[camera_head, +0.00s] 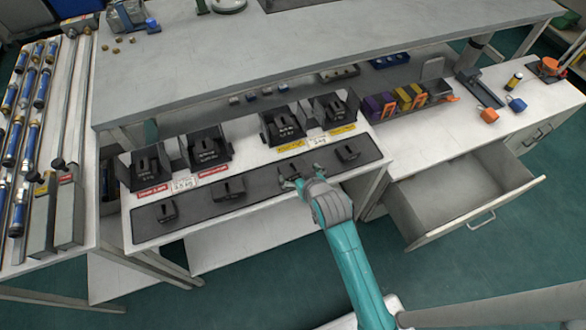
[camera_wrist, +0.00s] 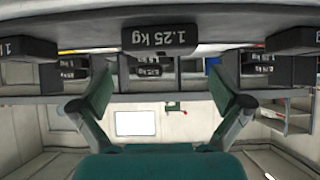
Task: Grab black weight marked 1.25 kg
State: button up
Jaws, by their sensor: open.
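Black weights rest on the dark mat of the bench. In the wrist view, a black weight (camera_wrist: 159,38) marked 1.25 kg is near the top centre, ahead of my gripper (camera_wrist: 160,88). My gripper is open, its two fingers wide apart with nothing between them. In the head view, my gripper (camera_head: 298,182) is at the front of the mat, largely covering the weight there. Other black weights stand along the mat: one at far left (camera_head: 167,211), one left of my gripper (camera_head: 228,189) and one to the right (camera_head: 347,153). Their markings are too small to read.
Black holders (camera_head: 207,148) with red and yellow labels stand behind the dark mat (camera_head: 200,205). A raised grey shelf (camera_head: 300,60) overhangs the back. An open drawer (camera_head: 470,190) juts out at right. Blue cylinders (camera_head: 12,140) lie at far left.

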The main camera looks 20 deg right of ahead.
aim_at(292, 166)
jog(key=shift+x, duration=3.05)
jog(key=shift+a, duration=0.1)
jog(key=c, duration=1.5)
jog(key=shift+r, duration=0.25)
